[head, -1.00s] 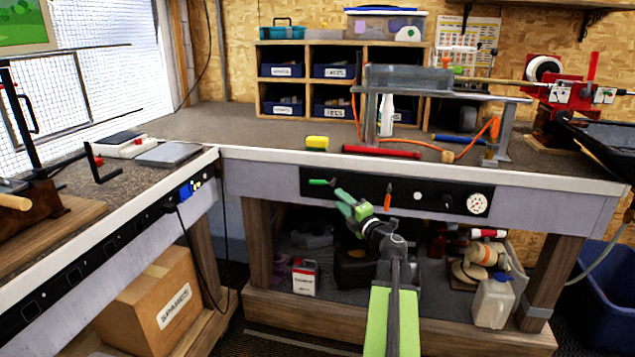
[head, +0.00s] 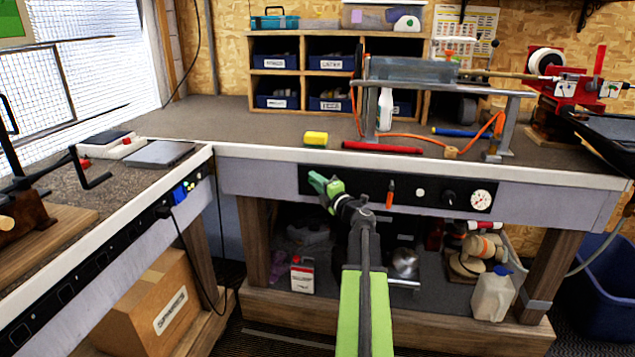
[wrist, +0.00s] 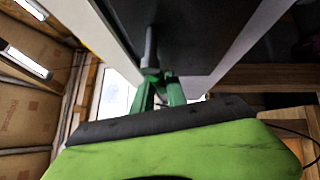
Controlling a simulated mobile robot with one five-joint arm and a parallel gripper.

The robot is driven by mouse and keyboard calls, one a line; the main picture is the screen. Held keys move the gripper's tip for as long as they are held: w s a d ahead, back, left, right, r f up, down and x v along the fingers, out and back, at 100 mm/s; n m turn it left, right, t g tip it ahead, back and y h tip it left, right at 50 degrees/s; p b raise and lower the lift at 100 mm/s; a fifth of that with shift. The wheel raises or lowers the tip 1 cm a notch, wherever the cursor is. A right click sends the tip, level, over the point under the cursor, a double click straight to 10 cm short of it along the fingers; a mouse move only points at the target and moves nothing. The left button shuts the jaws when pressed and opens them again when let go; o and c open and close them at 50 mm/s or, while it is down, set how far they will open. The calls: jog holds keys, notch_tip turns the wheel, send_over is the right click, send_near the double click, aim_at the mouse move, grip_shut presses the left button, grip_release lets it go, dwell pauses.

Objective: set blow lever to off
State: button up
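The black control panel (head: 440,194) runs along the front of the bench. A second earlier a green-handled lever showed at its left end; my gripper (head: 316,181) now covers that spot in the head view. In the wrist view a grey lever stem (wrist: 150,46) comes down from the dark panel to the green fingertips of my gripper (wrist: 152,76). The fingers come close together there; whether they grip the lever or only touch it is unclear. An orange-handled lever (head: 390,194) hangs downward further right. No label tells which lever is the blow lever.
A black knob (head: 449,198) and a round gauge (head: 481,200) sit right of the levers. A cardboard box (head: 150,315) stands at the lower left.

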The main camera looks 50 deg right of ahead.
jog(key=shift+s+d, duration=0.1)
jog(key=shift+d, duration=0.1)
grip_shut()
